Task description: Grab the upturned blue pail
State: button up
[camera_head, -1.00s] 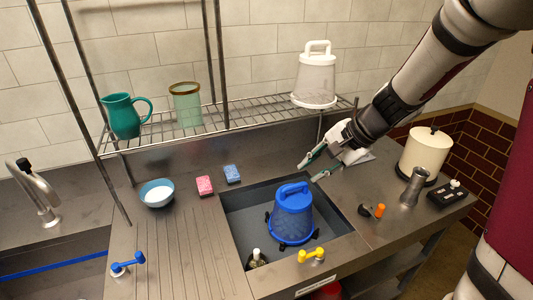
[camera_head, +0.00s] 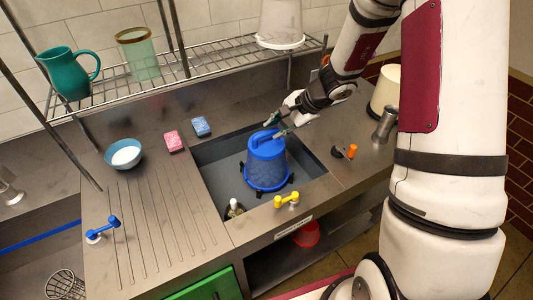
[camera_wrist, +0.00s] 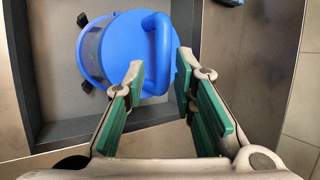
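The upturned blue pail (camera_head: 267,167) stands in the grey sunken basin, on small dark feet, with its handle (camera_head: 266,136) on top. In the wrist view the pail (camera_wrist: 116,52) lies ahead of my fingers, and its curved handle (camera_wrist: 160,50) shows near the gap between the fingertips. My gripper (camera_head: 277,125), with green finger pads, is just above and behind the handle in the head view. In the wrist view my gripper (camera_wrist: 157,78) is open and empty, its fingertips close to the handle. Whether they touch the pail cannot be told.
A yellow tap handle (camera_head: 287,201) and a small dark bottle (camera_head: 234,208) stand at the basin's front edge. Pink (camera_head: 173,141) and blue (camera_head: 201,126) sponges and a blue bowl (camera_head: 124,154) lie left of it. A wire shelf (camera_head: 190,77) hangs behind.

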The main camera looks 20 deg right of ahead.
aim_at(268, 132)
jog(key=x, duration=0.4)
jog(key=shift+a+r+p, duration=0.1)
jog(key=shift+a+p, duration=0.1)
jog(key=shift+p, duration=0.2)
jog(key=shift+w+a+f, duration=0.2)
jog(key=shift+w+f, duration=0.1)
jog(key=shift+f, duration=0.15)
grip_shut()
